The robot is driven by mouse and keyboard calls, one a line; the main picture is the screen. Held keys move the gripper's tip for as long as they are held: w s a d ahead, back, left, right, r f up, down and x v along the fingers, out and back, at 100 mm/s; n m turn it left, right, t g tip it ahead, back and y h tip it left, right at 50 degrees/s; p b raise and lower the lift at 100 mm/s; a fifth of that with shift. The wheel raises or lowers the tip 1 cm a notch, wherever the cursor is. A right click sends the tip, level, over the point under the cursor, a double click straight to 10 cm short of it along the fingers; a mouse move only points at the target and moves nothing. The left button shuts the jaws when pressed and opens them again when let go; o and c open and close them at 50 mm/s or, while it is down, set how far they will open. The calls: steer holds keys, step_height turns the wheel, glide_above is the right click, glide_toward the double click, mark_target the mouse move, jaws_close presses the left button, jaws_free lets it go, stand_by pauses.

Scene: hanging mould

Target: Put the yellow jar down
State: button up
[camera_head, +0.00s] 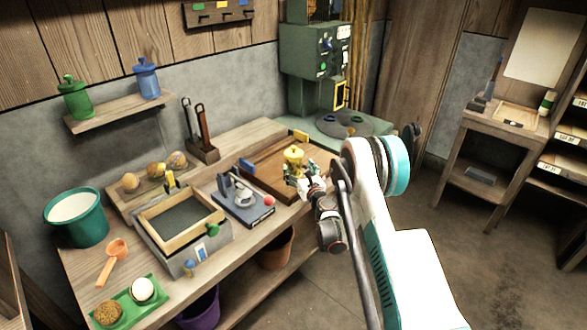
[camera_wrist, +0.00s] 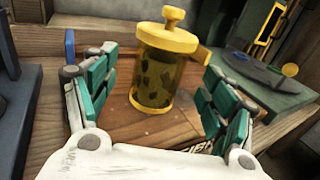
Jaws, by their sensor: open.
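The yellow jar (camera_head: 293,158) stands upright on the wooden board at the right end of the workbench. In the wrist view the jar (camera_wrist: 155,80) has a yellow lid with a knob, a see-through body with dark pieces in it and a yellow base rim. My gripper (camera_head: 303,178) is right at the jar in the head view. In the wrist view my gripper (camera_wrist: 150,95) is open, with its green-padded fingers on either side of the jar and gaps between them and it.
A raised-edged wooden board (camera_head: 262,178) lies under the jar. A blue-grey device (camera_head: 240,195) and a wooden frame box (camera_head: 180,220) stand to the left. A green machine (camera_head: 312,60) stands behind. A shelf (camera_head: 118,108) holds a green and a blue jar.

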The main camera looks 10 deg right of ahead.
mark_target(296, 166)
steer(key=shift+w+a, duration=0.1)
steer(key=shift+w, duration=0.65)
steer(key=w+b, duration=0.2)
steer(key=w, duration=0.1)
steer(key=w+f, duration=0.1)
steer(key=shift+w+a+b, duration=0.3)
steer(key=shift+w+b, duration=0.05)
steer(key=shift+b, duration=0.05)
steer(key=shift+w+r, duration=0.15)
steer(key=shift+w, duration=0.15)
jaws_close()
